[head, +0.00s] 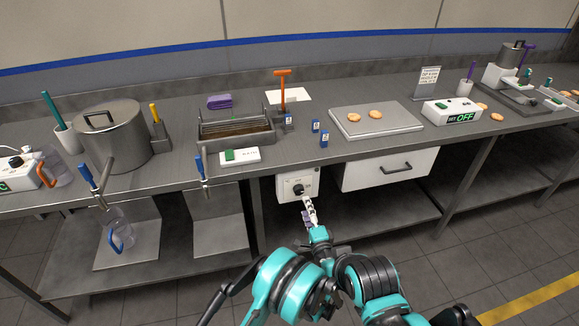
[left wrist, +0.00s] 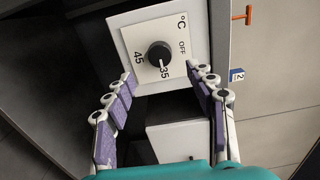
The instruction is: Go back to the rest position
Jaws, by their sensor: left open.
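My left gripper (head: 308,213) is in front of the white dial box (head: 297,186) under the counter's front edge. In the left wrist view its purple-padded fingers (left wrist: 160,73) are spread apart with nothing between the pads. The black knob (left wrist: 159,54) sits just beyond the fingertips, on a white plate (left wrist: 140,33) marked OFF, 35 and 45. The knob's white mark appears to point toward 35. Whether the fingertips touch the plate cannot be told. My right gripper is not in view.
A drawer (head: 390,168) is right of the dial box. Above are a wire-racked bath (head: 237,141), a switch box (head: 240,157), blue tags (head: 316,126) and a tray (head: 350,130) with biscuits. Tap handles (head: 198,165) and a lower shelf (head: 370,216) are nearby. The floor in front is clear.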

